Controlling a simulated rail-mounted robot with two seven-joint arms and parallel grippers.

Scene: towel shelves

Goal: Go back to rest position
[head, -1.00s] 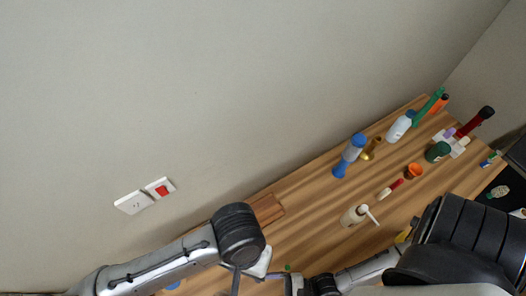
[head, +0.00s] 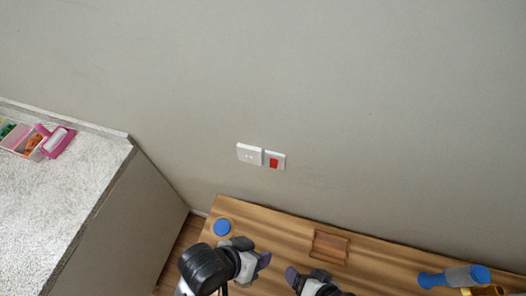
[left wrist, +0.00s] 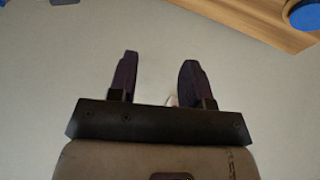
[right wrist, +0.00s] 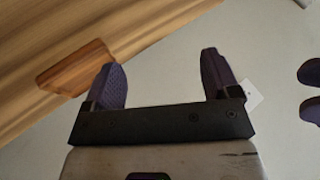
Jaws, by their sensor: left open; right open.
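My left gripper (head: 264,262) is at the lower middle of the head view, above the left part of the wooden tabletop (head: 285,226). In the left wrist view its two purple fingers (left wrist: 157,75) stand apart with nothing between them. My right gripper (head: 291,277) is just to the right of it in the head view, its lower part cut off by the frame. In the right wrist view its fingers (right wrist: 163,75) are wide apart and empty. Purple fingertips at that view's right edge look like those of my left gripper.
A speckled counter (head: 50,210) with a pink item (head: 57,141) stands at left. A socket (head: 249,154) and red switch (head: 274,161) are on the bare wall.

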